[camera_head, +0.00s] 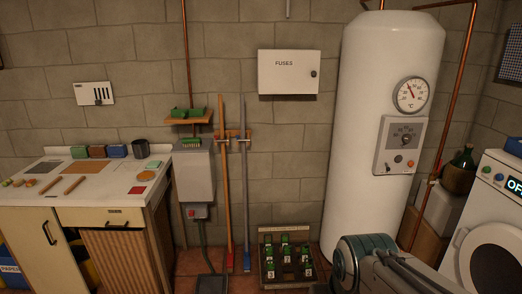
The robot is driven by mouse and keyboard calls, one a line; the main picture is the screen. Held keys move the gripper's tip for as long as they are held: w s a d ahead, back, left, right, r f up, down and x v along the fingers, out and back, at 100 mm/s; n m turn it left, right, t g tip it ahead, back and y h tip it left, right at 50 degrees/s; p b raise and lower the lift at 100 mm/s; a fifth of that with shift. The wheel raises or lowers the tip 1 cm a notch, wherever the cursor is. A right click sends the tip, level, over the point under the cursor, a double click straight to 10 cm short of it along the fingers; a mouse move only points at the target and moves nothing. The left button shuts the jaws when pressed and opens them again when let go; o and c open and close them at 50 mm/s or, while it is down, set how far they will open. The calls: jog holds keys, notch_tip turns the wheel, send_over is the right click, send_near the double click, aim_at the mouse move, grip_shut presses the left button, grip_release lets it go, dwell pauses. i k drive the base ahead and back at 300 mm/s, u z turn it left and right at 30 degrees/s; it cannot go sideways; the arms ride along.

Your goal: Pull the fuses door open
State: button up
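The fuses door (288,75) is the white front of a shallow box on the block wall, at the upper middle of the view. It is labelled FUSES and looks shut, flush with its box. A small dark round knob (313,74) sits near its right edge. Part of my arm (365,262), grey and teal, shows at the bottom right, well below the box and apart from it. My gripper's fingers do not show in this view.
A tall white boiler (382,130) stands close to the right of the box. A workbench (65,200) is at left, a washing machine (466,235) at right. The wall directly under the box is bare.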

aim_at(281, 72)
jog(key=i, duration=2.55)
jog(key=z, duration=1.15)
